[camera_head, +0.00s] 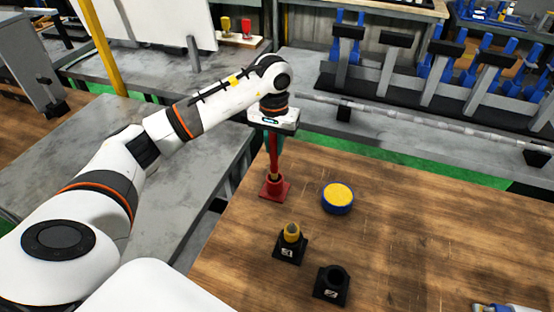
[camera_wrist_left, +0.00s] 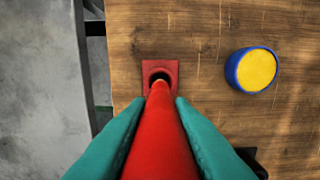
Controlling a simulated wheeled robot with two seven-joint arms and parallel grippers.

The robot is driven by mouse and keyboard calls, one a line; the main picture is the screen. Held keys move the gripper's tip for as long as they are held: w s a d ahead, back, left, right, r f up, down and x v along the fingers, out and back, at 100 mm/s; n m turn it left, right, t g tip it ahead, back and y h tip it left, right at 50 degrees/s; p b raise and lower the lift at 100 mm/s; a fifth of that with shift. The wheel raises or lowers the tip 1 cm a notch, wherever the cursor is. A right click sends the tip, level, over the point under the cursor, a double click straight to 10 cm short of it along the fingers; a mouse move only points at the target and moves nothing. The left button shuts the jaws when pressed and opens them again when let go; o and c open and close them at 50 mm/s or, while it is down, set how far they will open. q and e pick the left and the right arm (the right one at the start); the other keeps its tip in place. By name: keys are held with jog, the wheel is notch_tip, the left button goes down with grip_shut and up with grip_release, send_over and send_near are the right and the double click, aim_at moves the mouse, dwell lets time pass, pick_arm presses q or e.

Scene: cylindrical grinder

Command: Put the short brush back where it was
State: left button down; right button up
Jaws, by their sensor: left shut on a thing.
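My left gripper (camera_head: 273,143) is shut on a red brush (camera_head: 274,160), which hangs upright below it. The brush's red handle (camera_wrist_left: 160,135) fills the space between the teal fingers in the left wrist view, and its tip is orange-yellow. A red square-based holder (camera_head: 275,190) stands on the wooden table directly under the brush. In the left wrist view the tip is at the mouth of the red holder (camera_wrist_left: 172,75); I cannot tell how far inside it is. My right gripper is not in view.
A black holder (camera_head: 289,251) with a yellow-tipped item and an empty black holder (camera_head: 332,288) stand nearer on the table. A round blue and yellow tin (camera_head: 338,198) lies right of the red holder. The right of the table is mostly clear. A grey bench (camera_head: 190,160) is left.

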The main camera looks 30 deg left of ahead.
aim_at(275, 158)
pick_arm(q)
jog(key=shift+f, duration=0.8)
notch_tip(275, 158, down, 4)
jog(key=shift+w+r+p, duration=0.1)
jog(key=shift+w+p, duration=0.05)
jog(key=shift+p, duration=0.5)
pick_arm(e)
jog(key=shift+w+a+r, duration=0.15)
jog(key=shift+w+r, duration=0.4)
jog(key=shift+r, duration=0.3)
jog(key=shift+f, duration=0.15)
pick_arm(q)
jog(key=c, duration=1.7)
grip_release()
jog(key=o, duration=0.4)
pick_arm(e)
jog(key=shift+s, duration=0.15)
